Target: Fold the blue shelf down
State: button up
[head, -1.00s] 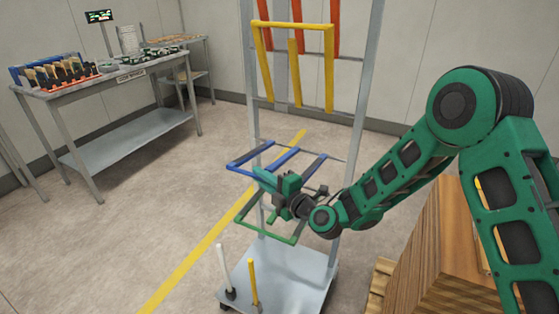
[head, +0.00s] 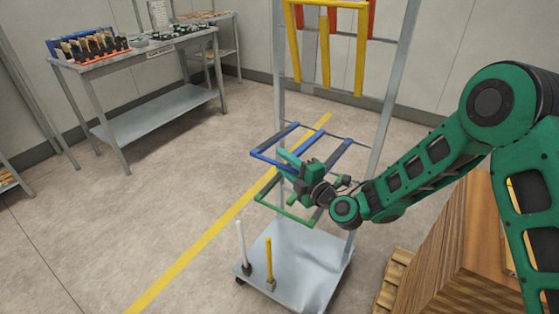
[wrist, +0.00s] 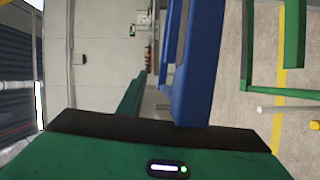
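The blue shelf (head: 275,138) is an open frame of bars on the tall grey rack. It stands out from the rack about level in the head view. My gripper (head: 287,162) is at the front part of the blue shelf and overlaps its front bar. In the wrist view a blue bar (wrist: 196,70) runs up close beside a green finger (wrist: 130,97). The gap between the fingers is not clear, and I cannot tell whether they touch the bar.
A green shelf (head: 283,212) sticks out below the blue one. A yellow shelf (head: 324,45) hangs upright above. White (head: 241,243) and yellow (head: 269,258) posts stand on the rack's base (head: 305,270). A wooden crate (head: 440,260) is at the right.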

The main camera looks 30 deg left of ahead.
jog(key=v, duration=1)
jog(key=shift+d, duration=0.25)
jog(key=shift+s, duration=0.1)
